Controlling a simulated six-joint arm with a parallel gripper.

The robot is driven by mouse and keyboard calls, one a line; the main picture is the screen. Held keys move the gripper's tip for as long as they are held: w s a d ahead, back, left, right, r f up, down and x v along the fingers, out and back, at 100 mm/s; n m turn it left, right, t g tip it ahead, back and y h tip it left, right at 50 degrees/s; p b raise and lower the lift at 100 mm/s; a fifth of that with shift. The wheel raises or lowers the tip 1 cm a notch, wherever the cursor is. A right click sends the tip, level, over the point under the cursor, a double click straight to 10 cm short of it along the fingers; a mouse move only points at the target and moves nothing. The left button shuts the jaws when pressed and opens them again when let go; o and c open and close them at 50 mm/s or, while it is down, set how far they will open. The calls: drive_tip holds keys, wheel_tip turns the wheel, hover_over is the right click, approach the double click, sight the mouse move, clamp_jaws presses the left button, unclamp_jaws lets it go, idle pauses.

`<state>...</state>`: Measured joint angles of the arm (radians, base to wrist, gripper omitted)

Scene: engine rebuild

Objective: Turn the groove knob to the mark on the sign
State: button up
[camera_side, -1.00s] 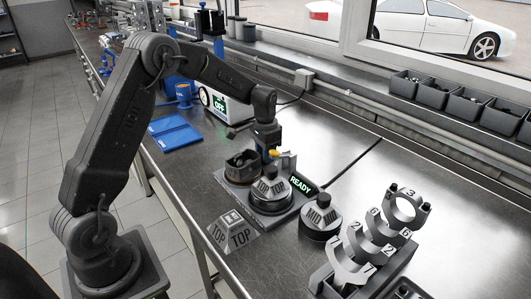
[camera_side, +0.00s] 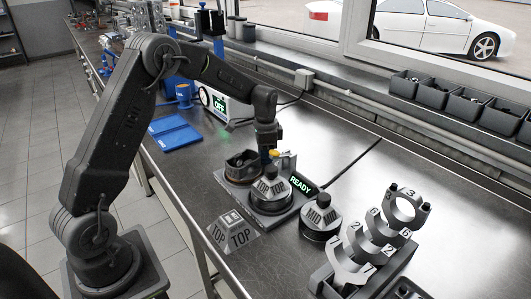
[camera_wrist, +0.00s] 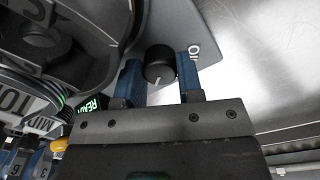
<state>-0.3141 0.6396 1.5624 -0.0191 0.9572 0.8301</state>
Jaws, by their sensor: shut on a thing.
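In the wrist view, the groove knob (camera_wrist: 160,64) is a small dark round knob with a white pointer line, set on a grey plate (camera_wrist: 206,29). My gripper (camera_wrist: 160,75) has one blue finger on each side of the knob and is shut on it. White lettering on the plate, partly hidden by the right finger, shows beside the knob. In the side view my gripper (camera_side: 268,154) is down at the back of the fixture, and the knob is hidden there.
A lit READY display (camera_side: 301,183) stands on the fixture beside a TOP-marked part (camera_side: 270,192). A MID-marked part (camera_side: 320,216) and a rack of numbered caps (camera_side: 350,268) stand to the right.

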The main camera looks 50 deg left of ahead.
drive_tip(key=o, duration=0.9)
wheel_tip(320, 180, up, 14)
drive_tip(key=shift+w+a+f, duration=0.1)
drive_tip(key=shift+a, duration=0.05)
